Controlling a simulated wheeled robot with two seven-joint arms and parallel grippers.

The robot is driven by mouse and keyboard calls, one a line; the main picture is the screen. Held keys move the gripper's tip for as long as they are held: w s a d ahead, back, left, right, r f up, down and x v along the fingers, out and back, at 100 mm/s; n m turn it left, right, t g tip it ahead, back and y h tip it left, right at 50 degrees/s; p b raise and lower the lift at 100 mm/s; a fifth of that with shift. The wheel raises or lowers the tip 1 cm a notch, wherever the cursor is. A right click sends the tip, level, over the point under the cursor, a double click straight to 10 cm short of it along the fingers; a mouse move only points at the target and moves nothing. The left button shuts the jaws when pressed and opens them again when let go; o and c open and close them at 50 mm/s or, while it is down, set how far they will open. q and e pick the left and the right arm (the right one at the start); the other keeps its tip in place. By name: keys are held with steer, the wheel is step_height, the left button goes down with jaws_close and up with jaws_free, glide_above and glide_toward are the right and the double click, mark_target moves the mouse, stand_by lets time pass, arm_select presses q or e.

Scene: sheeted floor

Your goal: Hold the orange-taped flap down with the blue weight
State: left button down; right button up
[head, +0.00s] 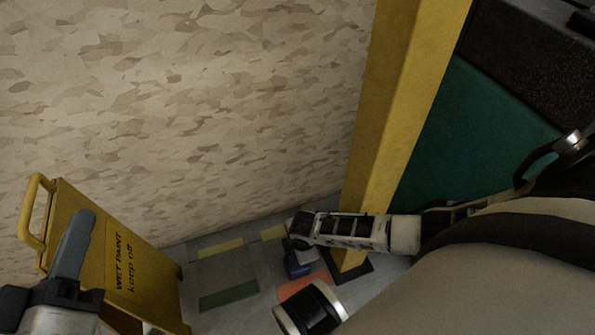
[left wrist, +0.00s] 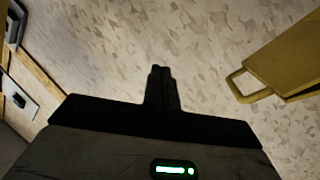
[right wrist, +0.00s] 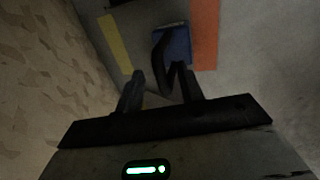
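The blue weight (head: 297,264) sits on the grey floor sheet near the foot of the yellow post. In the right wrist view the blue weight (right wrist: 177,44) shows a dark looped handle (right wrist: 157,55). The orange tape (head: 303,285) lies on the floor beside it; the orange tape (right wrist: 205,32) is right of the weight in the right wrist view. My right gripper (right wrist: 160,88) is open, with the handle's near end appearing between its fingertips; contact cannot be told. My left gripper (left wrist: 161,72) is shut and empty, beside the yellow sign in the head view.
A yellow wet-paint sign (head: 90,240) stands at lower left. A beige wall (head: 190,110) rises behind. A yellow post (head: 395,110) stands close to my right arm. Yellow tape (head: 220,247) and green tape (head: 229,295) mark other places on the floor sheet.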

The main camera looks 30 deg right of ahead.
arm_select(q)
steer(key=shift+m+g, duration=0.6)
steer(key=shift+m, duration=0.3)
steer(key=shift+s+d+r+p, duration=0.15)
steer(key=shift+r+p, duration=0.8)
steer(key=shift+p, duration=0.6)
steer(key=shift+s+d+r+p, duration=0.1)
steer(key=shift+r+p, duration=0.8)
steer(key=shift+p, duration=0.7)
steer(key=shift+s+d+r+p, duration=0.15)
steer(key=shift+r+p, duration=0.8)
steer(key=shift+p, duration=0.6)
